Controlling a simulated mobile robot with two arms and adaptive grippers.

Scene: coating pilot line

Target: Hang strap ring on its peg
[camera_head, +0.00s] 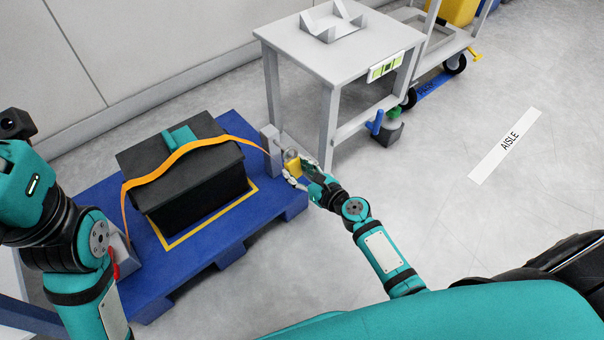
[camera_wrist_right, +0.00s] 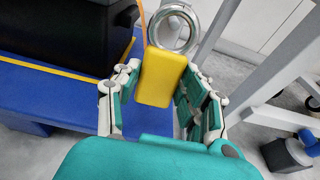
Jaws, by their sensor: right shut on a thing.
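My right gripper (camera_head: 300,174) is shut on a yellow tab (camera_wrist_right: 163,76), which sits between its fingers. A round metal strap ring (camera_wrist_right: 174,28) is at the far end of the tab; in the head view it shows small beside the grey post (camera_head: 270,143) at the pallet's right corner. The orange strap (camera_head: 190,148) runs over a black case and ends near that post. No peg can be made out clearly on the post, and I cannot tell whether the ring touches it. My left arm is at the left; its gripper is not in view.
The black case (camera_head: 200,187) stands on a blue pallet (camera_head: 220,238) with a yellow outline. A red part (camera_head: 113,262) shows at the pallet's left. A grey table (camera_head: 336,52) stands close behind my right gripper. Open floor lies right, around the AISLE marking (camera_head: 507,144).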

